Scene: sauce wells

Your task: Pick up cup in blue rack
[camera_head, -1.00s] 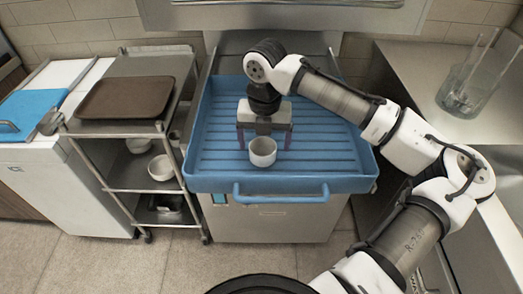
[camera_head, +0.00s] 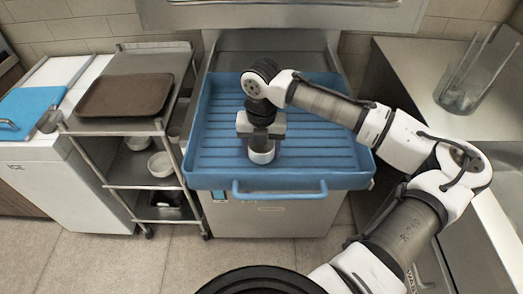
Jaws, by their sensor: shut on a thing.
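The white cup (camera_head: 261,154) is in the blue rack (camera_head: 325,164), near its front edge and left of the rack's middle. My gripper (camera_head: 261,142) points down over the cup and is shut on it. The gripper covers the cup's upper part, so only its lower front shows. I cannot tell whether the cup's base touches the rack floor.
A metal cart (camera_head: 125,172) stands left of the rack, with a brown tray (camera_head: 125,96) on top and white bowls (camera_head: 161,164) below. A steel counter at right holds a clear container (camera_head: 462,95). The rest of the rack is empty.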

